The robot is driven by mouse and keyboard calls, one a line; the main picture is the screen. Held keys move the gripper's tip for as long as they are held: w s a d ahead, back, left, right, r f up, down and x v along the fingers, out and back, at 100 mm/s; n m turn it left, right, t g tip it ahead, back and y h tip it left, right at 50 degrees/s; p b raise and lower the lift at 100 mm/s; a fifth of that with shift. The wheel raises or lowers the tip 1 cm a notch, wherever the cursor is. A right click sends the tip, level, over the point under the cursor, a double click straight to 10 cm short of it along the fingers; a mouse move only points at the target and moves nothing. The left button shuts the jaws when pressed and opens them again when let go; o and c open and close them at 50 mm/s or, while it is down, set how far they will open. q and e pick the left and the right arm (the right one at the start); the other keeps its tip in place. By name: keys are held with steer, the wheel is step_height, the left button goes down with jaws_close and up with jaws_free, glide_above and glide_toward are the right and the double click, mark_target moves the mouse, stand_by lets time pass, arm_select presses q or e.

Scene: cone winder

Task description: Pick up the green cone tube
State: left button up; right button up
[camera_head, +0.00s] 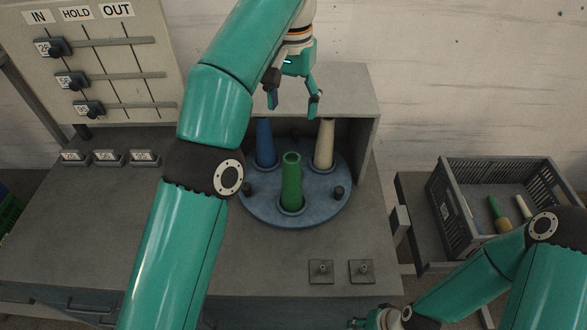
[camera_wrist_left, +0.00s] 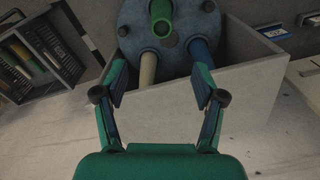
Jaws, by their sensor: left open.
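The green cone tube (camera_head: 291,181) stands upright at the front of a round blue-grey turntable (camera_head: 322,213). A blue cone tube (camera_head: 265,144) and a cream cone tube (camera_head: 324,145) stand behind it. My left gripper (camera_head: 293,106) is open and empty above and behind the tubes, near the grey housing. In the left wrist view the green tube (camera_wrist_left: 161,17) shows at the top, beyond the open fingers (camera_wrist_left: 158,92). The cream tube (camera_wrist_left: 148,68) and blue tube (camera_wrist_left: 199,48) are closer there. My right gripper (camera_head: 375,318) is low at the bottom edge; its fingers are unclear.
A grey housing (camera_head: 340,85) partly encloses the turntable's back. A dark crate (camera_head: 447,213) with several tubes stands at right. A slider board (camera_head: 100,60) stands at left. Two small peg plates (camera_head: 321,271) sit at the front of the table. Its front middle is bare.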

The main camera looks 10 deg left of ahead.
arm_select(q)
steer(key=b, duration=0.7)
glide_above(292, 158)
step_height(292, 158, down, 11)
steer(key=shift+w+r, duration=0.15)
steer(key=shift+f+b, duration=0.45)
steer(key=shift+f, duration=2.65)
steer(key=c, duration=1.1)
